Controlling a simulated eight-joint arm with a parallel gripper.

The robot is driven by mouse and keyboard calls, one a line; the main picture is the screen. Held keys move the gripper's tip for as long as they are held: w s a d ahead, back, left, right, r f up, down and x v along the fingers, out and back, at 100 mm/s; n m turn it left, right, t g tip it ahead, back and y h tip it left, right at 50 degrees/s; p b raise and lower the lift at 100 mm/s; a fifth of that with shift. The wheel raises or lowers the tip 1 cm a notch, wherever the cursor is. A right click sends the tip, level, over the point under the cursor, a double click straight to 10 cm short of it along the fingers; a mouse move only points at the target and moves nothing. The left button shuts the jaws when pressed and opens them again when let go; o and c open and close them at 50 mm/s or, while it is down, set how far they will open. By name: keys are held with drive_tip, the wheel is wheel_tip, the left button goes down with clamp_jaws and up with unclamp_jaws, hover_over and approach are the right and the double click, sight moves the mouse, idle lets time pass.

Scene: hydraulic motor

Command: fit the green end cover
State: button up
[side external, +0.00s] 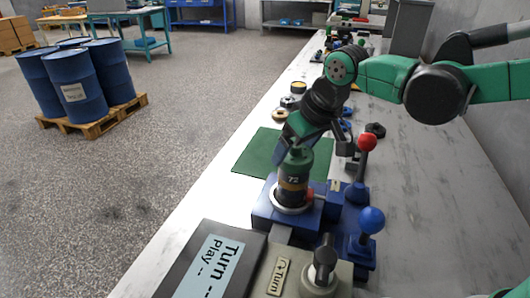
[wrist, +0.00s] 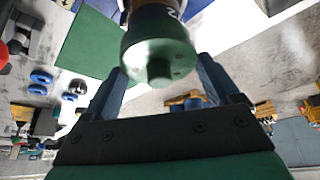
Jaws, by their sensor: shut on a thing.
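The green end cover (side external: 298,157) is at the top of the dark cylindrical motor body (side external: 292,188), which stands upright in the blue fixture (side external: 262,212). My gripper (side external: 291,146) comes down from above and behind, its fingers at the cover. In the wrist view the cover (wrist: 160,48) is a round green piece with a central boss and small holes. It lies between the two blue fingers of my gripper (wrist: 160,72), which are shut on it. I cannot tell whether the cover is fully seated on the body.
A red-knobbed lever (side external: 367,143) and a blue-knobbed lever (side external: 371,220) stand close on the right of the fixture. A green mat (side external: 258,152) lies behind it. Loose rings and parts (side external: 375,130) lie further back. A display panel (side external: 215,262) is in front.

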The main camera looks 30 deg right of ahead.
drive_tip(key=shift+f, duration=0.45)
idle(0.3)
drive_tip(key=o, duration=1.4)
drive_tip(key=shift+r, duration=0.1)
drive_tip(key=shift+r, duration=2.6)
drive_tip(key=s+d+f+m+t+h, duration=0.1)
drive_tip(key=s+d+f, duration=0.3)
drive_tip(key=s+d, duration=0.6)
drive_tip(key=shift+f+m+t, duration=0.25)
drive_tip(key=shift+m+t, duration=0.35)
drive_tip(key=shift+t, duration=0.1)
